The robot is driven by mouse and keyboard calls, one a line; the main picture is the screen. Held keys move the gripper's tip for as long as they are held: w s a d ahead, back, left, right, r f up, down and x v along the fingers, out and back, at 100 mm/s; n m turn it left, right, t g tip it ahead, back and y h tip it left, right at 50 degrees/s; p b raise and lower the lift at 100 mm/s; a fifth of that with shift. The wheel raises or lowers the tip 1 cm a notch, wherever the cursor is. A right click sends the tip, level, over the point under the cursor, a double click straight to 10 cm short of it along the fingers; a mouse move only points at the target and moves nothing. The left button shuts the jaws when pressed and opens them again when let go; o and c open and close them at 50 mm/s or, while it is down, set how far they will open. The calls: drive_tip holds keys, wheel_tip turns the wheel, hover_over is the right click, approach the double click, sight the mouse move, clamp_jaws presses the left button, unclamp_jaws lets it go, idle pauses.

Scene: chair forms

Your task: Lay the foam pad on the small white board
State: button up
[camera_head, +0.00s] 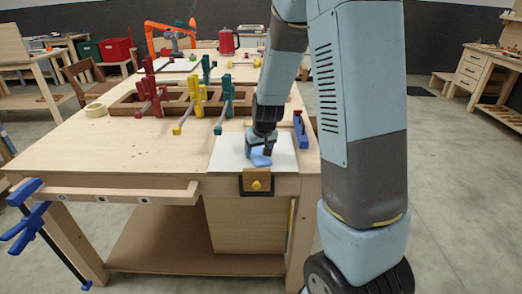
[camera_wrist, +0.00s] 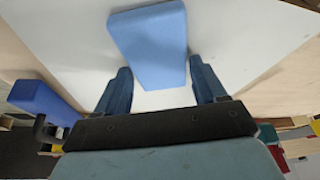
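The light blue foam pad (camera_head: 262,158) lies over the small white board (camera_head: 226,152) near the table's front edge. In the wrist view the pad (camera_wrist: 150,40) appears flat against the white board (camera_wrist: 235,30), set at an angle to its edges. My gripper (camera_head: 260,146) is just above the pad, pointing down. In the wrist view my gripper's fingers (camera_wrist: 160,75) are spread, one on each side of the pad's near end, with gaps visible. The fingers hide part of the pad in the head view.
A blue clamp (camera_head: 300,129) stands right beside the board. Red, yellow and teal clamps (camera_head: 196,95) stand on a wooden frame behind. The table's left front is clear.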

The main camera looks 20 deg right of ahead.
drive_tip(key=o, duration=0.3)
drive_tip(key=shift+o, duration=0.2)
drive_tip(key=shift+s+r, duration=0.15)
drive_tip(key=shift+r, duration=0.45)
drive_tip(key=v, duration=1.1)
drive_tip(key=s+r, duration=0.6)
drive_tip(key=s, duration=0.6)
drive_tip(key=s+r+t, duration=0.1)
drive_tip(key=s+r, duration=0.6)
drive_tip(key=s, duration=0.5)
drive_tip(key=shift+d, duration=0.35)
